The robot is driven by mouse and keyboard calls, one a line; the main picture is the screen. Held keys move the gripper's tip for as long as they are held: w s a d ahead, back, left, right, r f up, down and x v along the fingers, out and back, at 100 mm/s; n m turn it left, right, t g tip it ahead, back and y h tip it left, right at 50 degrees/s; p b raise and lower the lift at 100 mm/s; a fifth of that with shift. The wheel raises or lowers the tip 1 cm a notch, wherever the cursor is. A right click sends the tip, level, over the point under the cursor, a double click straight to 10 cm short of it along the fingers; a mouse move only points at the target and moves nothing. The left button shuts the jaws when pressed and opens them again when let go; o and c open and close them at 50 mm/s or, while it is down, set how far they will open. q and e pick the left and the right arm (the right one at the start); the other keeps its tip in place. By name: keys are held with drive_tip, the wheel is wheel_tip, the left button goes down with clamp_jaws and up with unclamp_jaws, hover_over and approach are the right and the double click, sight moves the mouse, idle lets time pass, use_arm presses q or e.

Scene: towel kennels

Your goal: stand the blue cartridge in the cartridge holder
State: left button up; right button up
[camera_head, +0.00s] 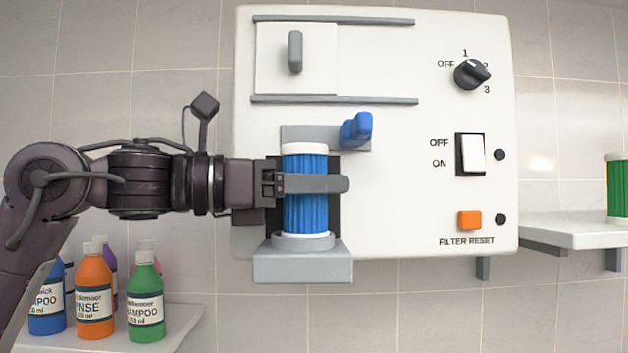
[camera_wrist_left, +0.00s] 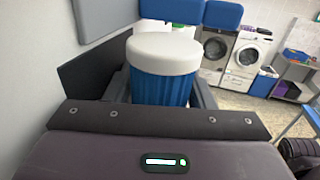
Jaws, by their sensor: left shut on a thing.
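The blue cartridge (camera_head: 305,213) has pleated blue sides and white end caps. It stands upright, its lower end at the round grey seat of the cartridge holder (camera_head: 302,267) on the front of the white wall unit. I cannot tell whether it is fully seated. My left gripper (camera_head: 318,184) comes in from the left and is shut around the cartridge's upper half. In the left wrist view the cartridge (camera_wrist_left: 162,70) stands between the dark fingers, its white cap towards the camera. My right gripper is in neither view.
A blue lever (camera_head: 357,128) sticks out just above the cartridge. The unit (camera_head: 400,200) also has a sliding door (camera_head: 296,58), a dial (camera_head: 472,73), a switch (camera_head: 470,154) and an orange button (camera_head: 469,220). Bottles (camera_head: 145,300) stand lower left; a green cartridge (camera_head: 617,187) is on the right shelf (camera_head: 580,236).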

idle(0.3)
use_arm(q)
drive_tip(key=o, duration=0.8)
drive_tip(key=shift+o, duration=1.3)
drive_tip(key=shift+s, duration=0.15)
drive_tip(key=shift+o, duration=0.3)
drive_tip(key=shift+s+r, duration=0.2)
drive_tip(key=shift+w+a, duration=0.1)
